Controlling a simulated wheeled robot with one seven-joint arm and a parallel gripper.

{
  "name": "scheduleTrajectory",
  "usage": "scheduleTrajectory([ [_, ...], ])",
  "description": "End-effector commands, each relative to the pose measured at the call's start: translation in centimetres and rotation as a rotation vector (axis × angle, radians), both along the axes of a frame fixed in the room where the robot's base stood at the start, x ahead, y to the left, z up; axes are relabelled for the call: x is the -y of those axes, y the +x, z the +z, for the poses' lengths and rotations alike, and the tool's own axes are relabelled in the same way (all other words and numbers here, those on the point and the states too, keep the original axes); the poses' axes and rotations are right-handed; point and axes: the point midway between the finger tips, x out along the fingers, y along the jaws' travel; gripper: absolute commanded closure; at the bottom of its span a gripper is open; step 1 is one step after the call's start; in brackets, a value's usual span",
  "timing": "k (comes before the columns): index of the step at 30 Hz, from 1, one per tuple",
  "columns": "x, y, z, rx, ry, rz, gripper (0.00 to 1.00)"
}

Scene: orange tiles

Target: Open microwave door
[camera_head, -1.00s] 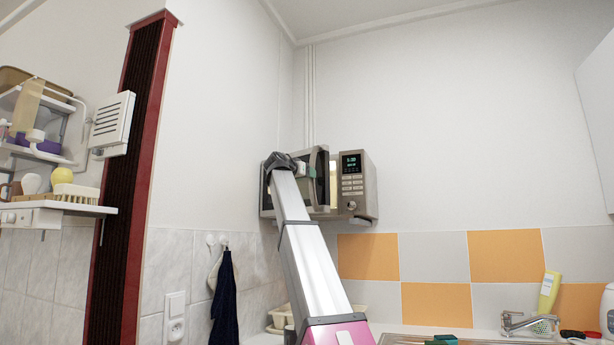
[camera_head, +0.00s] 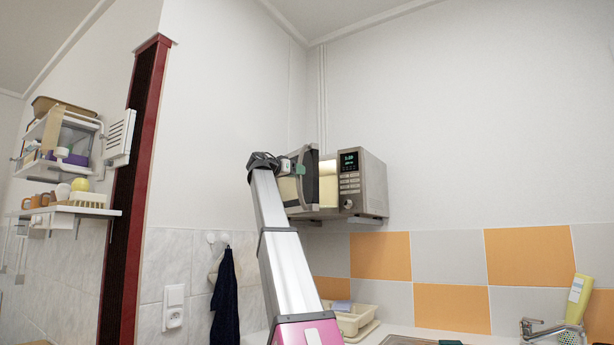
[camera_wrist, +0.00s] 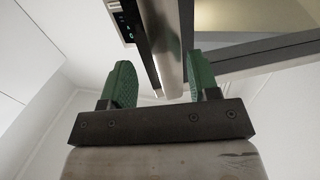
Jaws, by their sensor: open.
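The microwave (camera_head: 364,185) is mounted high on the wall near the corner, with its control panel and lit display on the right. Its door (camera_head: 312,180) stands partly open, and a yellowish lit gap shows between door and panel. My gripper (camera_head: 299,169) is at the door's free edge, partly hidden by my arm. In the wrist view, my gripper's green fingertips (camera_wrist: 162,87) are open, one on each side of the metal door handle (camera_wrist: 163,45). I cannot tell whether either finger touches the handle.
A wall shelf (camera_head: 66,211) with cups and a brush is at the left, beside a dark red column (camera_head: 137,190). A dark towel (camera_head: 224,300) hangs below.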

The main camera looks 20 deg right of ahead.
Motion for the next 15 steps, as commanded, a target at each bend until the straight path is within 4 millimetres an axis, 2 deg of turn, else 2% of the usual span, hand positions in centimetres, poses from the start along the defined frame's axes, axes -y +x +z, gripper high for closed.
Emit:
scheduleTrajectory([
  [3,2.2,1.0,0.1,-0.001,0.000,-0.003,0.45],
  [9,5.1,2.1,0.1,-0.001,0.001,-0.001,0.45],
  [15,6.5,2.7,0.1,-0.001,0.000,0.001,0.45],
])
